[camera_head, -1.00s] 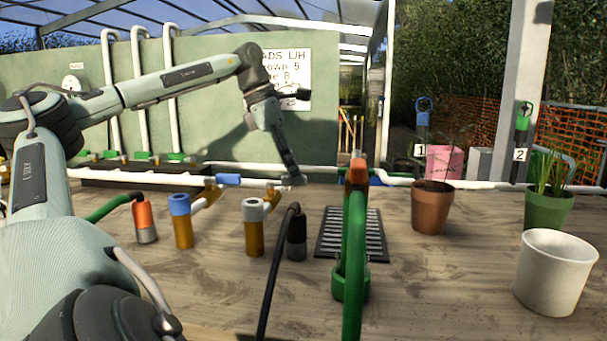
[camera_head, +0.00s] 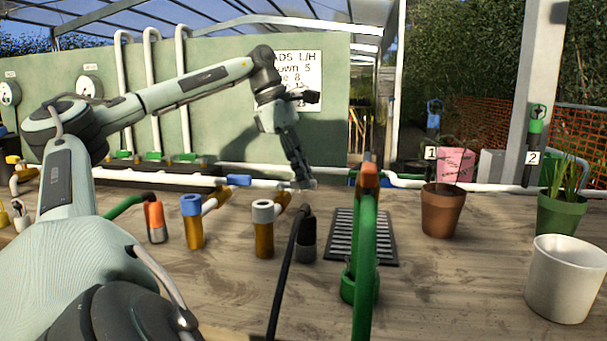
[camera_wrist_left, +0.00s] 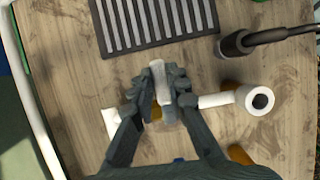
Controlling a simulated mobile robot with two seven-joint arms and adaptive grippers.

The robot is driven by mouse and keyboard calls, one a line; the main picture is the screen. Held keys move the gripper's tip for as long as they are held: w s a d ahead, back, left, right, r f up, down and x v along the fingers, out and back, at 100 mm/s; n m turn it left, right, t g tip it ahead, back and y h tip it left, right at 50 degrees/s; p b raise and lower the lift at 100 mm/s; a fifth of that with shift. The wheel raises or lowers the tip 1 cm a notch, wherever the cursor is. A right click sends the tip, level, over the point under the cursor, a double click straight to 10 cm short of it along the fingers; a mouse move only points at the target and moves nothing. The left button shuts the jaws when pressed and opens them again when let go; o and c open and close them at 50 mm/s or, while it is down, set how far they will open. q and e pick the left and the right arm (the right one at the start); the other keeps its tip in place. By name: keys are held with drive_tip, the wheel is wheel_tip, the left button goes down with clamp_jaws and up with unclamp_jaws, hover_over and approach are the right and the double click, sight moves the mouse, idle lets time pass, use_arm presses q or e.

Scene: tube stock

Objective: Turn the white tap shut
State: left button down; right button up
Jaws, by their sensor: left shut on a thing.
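The white tap's handle (camera_wrist_left: 159,84) shows in the left wrist view, between the two fingers of my left gripper (camera_wrist_left: 159,90). The fingers are closed on it from both sides. The handle lies roughly across its white pipe (camera_wrist_left: 216,100), which runs right to a round white-grey socket (camera_wrist_left: 258,99). Yellow-brown parts of the valve show below the handle, mostly covered by the fingers. In the head view my left gripper (camera_head: 303,183) reaches down at the pipe behind the white-topped stub (camera_head: 263,230); the handle is hidden there. My right gripper is not in view.
A blue tap (camera_head: 238,180) and blue-topped stub (camera_head: 193,222) stand to the left. A black hose (camera_head: 284,270) and green hose (camera_head: 364,270) rise in front. A dark grate (camera_head: 379,237) lies right of the gripper; pots (camera_head: 441,211) stand farther right.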

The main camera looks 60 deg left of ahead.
sight(282, 183)
use_arm(q)
drive_tip(key=c, duration=1.5)
unclamp_jaws()
drive_tip(key=v, duration=1.2)
drive_tip(key=shift+d+r, duration=0.1)
